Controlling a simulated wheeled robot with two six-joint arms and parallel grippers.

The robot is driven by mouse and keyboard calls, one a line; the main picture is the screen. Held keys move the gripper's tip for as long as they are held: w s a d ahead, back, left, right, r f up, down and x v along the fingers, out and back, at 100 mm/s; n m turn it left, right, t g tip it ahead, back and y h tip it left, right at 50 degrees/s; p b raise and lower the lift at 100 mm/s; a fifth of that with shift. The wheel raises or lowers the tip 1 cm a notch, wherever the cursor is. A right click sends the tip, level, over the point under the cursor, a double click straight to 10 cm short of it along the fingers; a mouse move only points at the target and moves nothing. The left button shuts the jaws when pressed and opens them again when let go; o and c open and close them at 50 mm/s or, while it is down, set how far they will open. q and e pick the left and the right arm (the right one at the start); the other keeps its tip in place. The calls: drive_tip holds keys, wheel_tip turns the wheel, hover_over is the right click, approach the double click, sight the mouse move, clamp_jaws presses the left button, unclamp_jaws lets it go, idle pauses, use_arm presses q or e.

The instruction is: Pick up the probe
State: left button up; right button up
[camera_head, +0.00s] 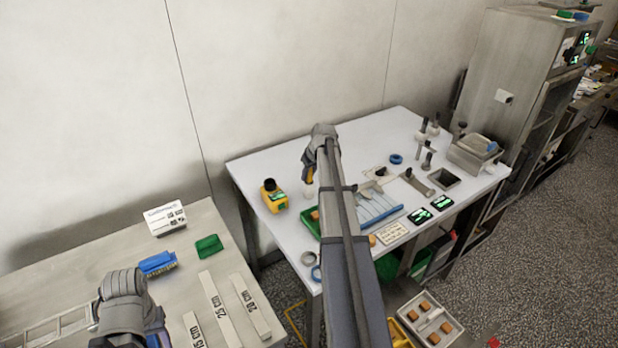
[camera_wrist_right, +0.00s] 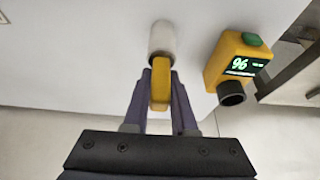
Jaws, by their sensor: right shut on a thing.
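The probe (camera_wrist_right: 160,88) shows as a yellow piece between the fingers of my right gripper (camera_wrist_right: 161,80) in the right wrist view. The fingers are shut on it from both sides. A white rounded piece (camera_wrist_right: 162,38) lies in line with the yellow end; I cannot tell whether they touch. In the head view my right gripper (camera_head: 310,172) is over the back left of the white table, with a bit of yellow at its tip. A yellow meter (camera_wrist_right: 236,66) reading 96 stands beside it. My left gripper (camera_head: 128,318) is at the lower left; its fingertips are hidden.
The white table (camera_head: 270,160) holds a green tray (camera_head: 309,220), a blue ring (camera_head: 396,159), metal fixtures and small displays (camera_head: 419,216). A left bench (camera_head: 190,250) carries length strips, a blue brush (camera_head: 157,262) and a sign (camera_head: 165,218). My right arm hides the table's middle.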

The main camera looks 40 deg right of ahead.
clamp_jaws()
wheel_tip(320, 180, up, 10)
drive_tip(key=p, duration=1)
use_arm(q)
wheel_tip(320, 180, up, 10)
drive_tip(key=shift+s, duration=0.1)
use_arm(e)
drive_tip(key=shift+s+f, duration=0.1)
